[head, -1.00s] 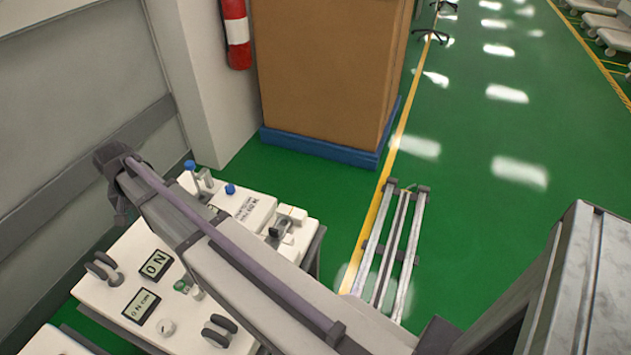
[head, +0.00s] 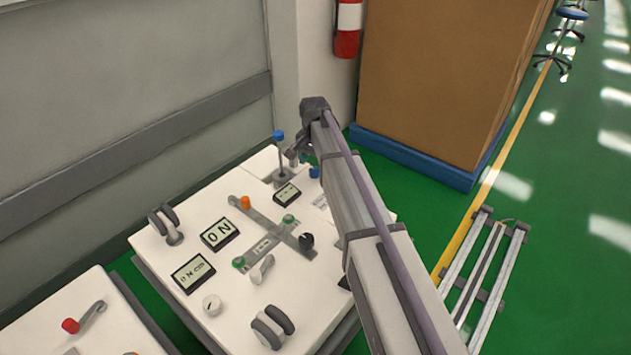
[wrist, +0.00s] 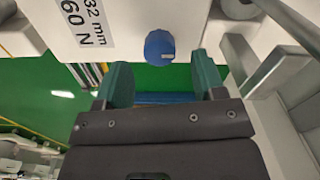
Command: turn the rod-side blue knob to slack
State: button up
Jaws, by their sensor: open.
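A blue knob (wrist: 159,47) with a pale mark sits on the white panel edge in the wrist view, beside a printed label (wrist: 85,20). It lies just ahead of the gap between the two teal fingers of my gripper (wrist: 162,72). The fingers are apart, with nothing between them. In the head view, a small blue knob (head: 314,172) shows next to my arm. Another blue knob (head: 278,136) tops an upright rod at the panel's far corner. My gripper (head: 303,157) is partly hidden there, near both knobs. I cannot tell whether it touches either.
The white panel (head: 150,238) carries displays, an orange knob (head: 245,203), green knobs and dark wheels. A second panel (head: 40,310) with a red knob stands at lower left. A cardboard box (head: 440,80) and metal rails (head: 508,265) stand right.

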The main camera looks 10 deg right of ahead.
aim_at(314, 169)
notch_tip(314, 169, down, 3)
jog(key=shift+f+b, duration=0.2)
jog(key=shift+b, duration=0.65)
jog(key=shift+r, duration=0.15)
jog(key=c, duration=0.9)
